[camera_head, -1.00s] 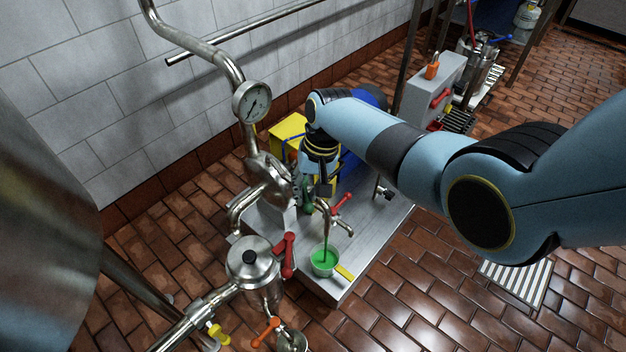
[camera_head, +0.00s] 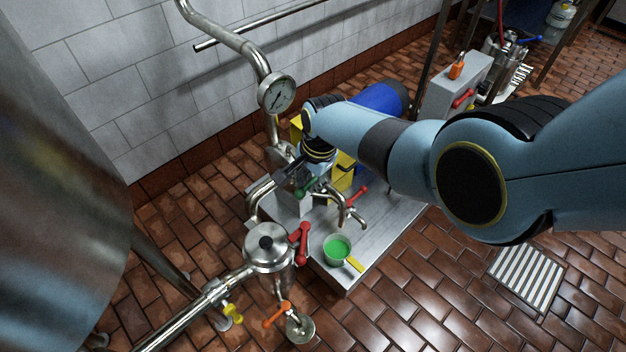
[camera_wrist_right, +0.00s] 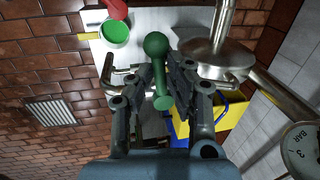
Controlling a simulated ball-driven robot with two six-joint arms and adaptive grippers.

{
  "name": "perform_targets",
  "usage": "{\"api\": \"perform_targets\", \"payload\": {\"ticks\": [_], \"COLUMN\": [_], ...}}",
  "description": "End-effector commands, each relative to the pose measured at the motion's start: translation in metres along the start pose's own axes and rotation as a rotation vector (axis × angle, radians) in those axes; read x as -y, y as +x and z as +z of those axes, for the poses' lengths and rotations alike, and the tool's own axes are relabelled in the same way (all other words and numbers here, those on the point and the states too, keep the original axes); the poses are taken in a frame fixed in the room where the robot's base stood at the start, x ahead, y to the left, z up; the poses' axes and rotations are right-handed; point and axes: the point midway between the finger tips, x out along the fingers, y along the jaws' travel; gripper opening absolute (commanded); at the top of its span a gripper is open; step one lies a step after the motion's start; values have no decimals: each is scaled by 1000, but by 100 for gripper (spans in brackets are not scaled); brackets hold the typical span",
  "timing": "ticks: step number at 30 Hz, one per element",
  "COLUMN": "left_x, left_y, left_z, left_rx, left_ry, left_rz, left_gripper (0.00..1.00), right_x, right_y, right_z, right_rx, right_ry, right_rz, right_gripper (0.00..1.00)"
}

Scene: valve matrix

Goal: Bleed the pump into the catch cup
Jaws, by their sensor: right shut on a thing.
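The catch cup (camera_head: 337,251) stands on the grey plinth (camera_head: 345,278) under the pump's thin bent spout (camera_head: 349,212). Bright green liquid fills much of it, and a yellow tab sticks out at its side. No stream shows between spout and cup. My right gripper (camera_head: 300,180) is shut on the green lever (camera_head: 309,185) beside the pump. In the right wrist view the green lever (camera_wrist_right: 157,70) lies between the fingers, its round knob sticking out past them. The cup (camera_wrist_right: 115,33) also shows there, apart from the gripper. My left gripper is not in view.
A red lever (camera_head: 357,196) sits by the spout, and a pressure gauge (camera_head: 277,93) stands on the pipe above. A lidded steel vessel (camera_head: 268,250) with red and orange handles is at front. A blue motor (camera_head: 382,98) lies behind my arm.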

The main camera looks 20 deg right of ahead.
Motion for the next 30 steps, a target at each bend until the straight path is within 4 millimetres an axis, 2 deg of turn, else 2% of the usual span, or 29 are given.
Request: {"api": "perform_targets", "payload": {"ticks": [1,21,22,24,26,30], "left_x": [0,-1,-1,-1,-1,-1], "left_y": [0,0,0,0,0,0], "left_z": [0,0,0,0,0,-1], "left_rx": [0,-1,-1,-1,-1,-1], "left_ry": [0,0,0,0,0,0], "left_rz": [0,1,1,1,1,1], "left_gripper": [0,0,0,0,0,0], "right_x": [3,7,7,7,7,6], "right_y": [1,0,0,0,0,0], "right_z": [6,6,6,5,4,3], "right_rx": [7,-6,-6,-6,-8,-10], "right_ry": [15,65,65,65,65,65], "right_rz": [-4,-9,-9,-9,-7,-5], "right_gripper": [0,0,20,29,36,36]}}
